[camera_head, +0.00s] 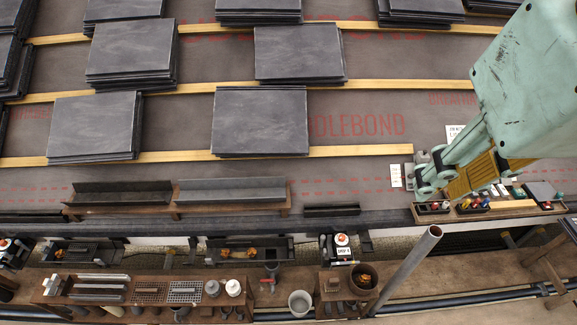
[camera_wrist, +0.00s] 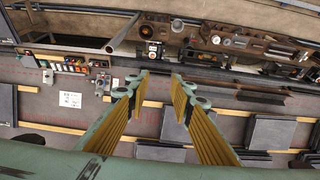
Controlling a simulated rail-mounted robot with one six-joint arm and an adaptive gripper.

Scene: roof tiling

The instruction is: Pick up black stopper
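I cannot pick out the black stopper with certainty; several small dark parts are in view. One is a short dark piece (camera_head: 332,210) on the eave to the left of my gripper. Small dark and coloured items lie in the wooden tray (camera_head: 518,209) at the lower right, also seen in the wrist view (camera_wrist: 70,64), upper left. My gripper (camera_head: 428,182), pale green with ribbed yellow pads, is near the tray's left end in the head view. In the wrist view its two fingers (camera_wrist: 160,88) are spread with nothing between them. Part of the tray may be hidden behind the gripper.
Stacks of dark slates (camera_head: 260,120) lie on wooden battens across the grey roof membrane. Long dark gutter pieces (camera_head: 232,190) rest on a wooden rack. Below stands a bench (camera_head: 150,290) with metal parts and pots. A grey pipe (camera_head: 405,268) rises at the lower middle right.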

